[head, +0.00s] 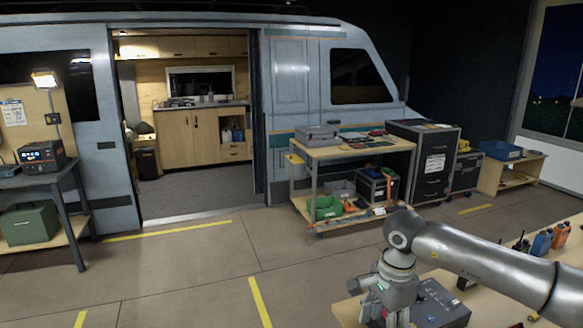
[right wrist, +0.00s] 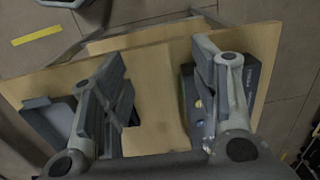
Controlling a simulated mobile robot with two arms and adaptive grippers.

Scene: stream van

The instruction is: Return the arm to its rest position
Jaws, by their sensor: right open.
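My right arm (head: 480,260) comes in from the right and reaches over a wooden-topped bench. Its gripper (head: 384,308) points down above the bench's near left part, beside a dark grey box (head: 443,304). In the right wrist view, the gripper (right wrist: 158,75) is open, with its two fingers wide apart. Only bare wooden board (right wrist: 155,130) shows between them. A dark box (right wrist: 250,85) lies partly behind the right finger, and another dark flat object (right wrist: 45,122) lies beside the left finger. My left gripper is not in view.
Small bottles and orange containers (head: 542,243) stand on the bench at right. A cart (head: 350,150) with tools stands by the open van (head: 290,90). A table (head: 60,180) with a green case (head: 30,222) is at left. The floor between is clear.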

